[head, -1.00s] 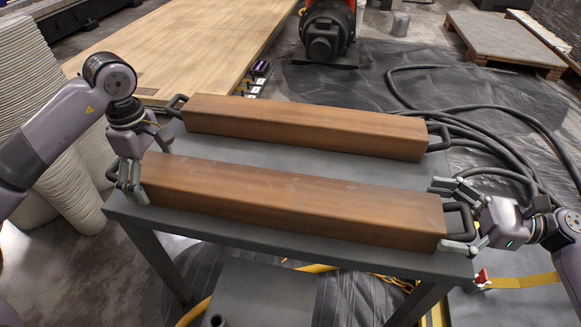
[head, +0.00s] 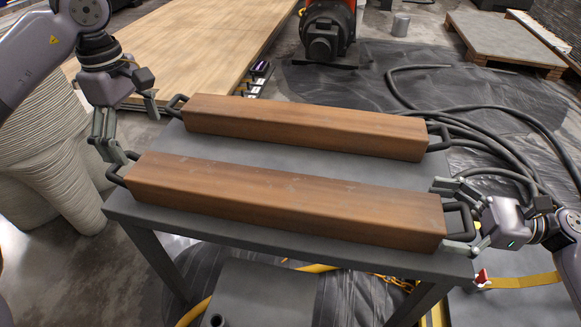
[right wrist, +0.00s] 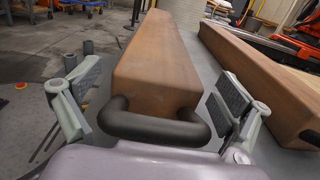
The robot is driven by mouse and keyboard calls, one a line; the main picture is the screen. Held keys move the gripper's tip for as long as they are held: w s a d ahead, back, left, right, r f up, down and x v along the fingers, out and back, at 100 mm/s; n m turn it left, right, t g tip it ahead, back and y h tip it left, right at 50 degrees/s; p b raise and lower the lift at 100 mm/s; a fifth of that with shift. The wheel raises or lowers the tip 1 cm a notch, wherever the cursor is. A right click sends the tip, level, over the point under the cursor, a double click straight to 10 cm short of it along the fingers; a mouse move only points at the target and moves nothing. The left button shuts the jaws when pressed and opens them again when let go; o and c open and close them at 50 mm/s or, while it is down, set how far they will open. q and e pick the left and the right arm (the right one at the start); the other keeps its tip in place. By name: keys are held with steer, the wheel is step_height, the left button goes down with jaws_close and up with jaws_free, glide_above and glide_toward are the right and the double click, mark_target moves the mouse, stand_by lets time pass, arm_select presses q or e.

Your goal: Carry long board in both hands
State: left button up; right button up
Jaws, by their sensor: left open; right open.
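Two long brown boards with dark end handles lie side by side on a grey table (head: 290,166). The near board (head: 280,200) has a left handle (head: 120,170) and a right handle (head: 460,215). The far board (head: 300,125) lies behind it. My right gripper (head: 456,217) is open around the near board's right handle. In the right wrist view the handle (right wrist: 155,127) sits between the spread fingers, with the near board (right wrist: 155,70) running away from it.
Black hoses (head: 500,130) lie on dark sheeting behind the table's right end. A wooden panel (head: 180,45) lies at the back left, and ribbed grey columns (head: 45,150) stand at the left. A pallet (head: 505,40) is at the back right.

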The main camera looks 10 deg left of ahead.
steer(key=d, duration=1.1)
steer(key=shift+d, duration=0.4)
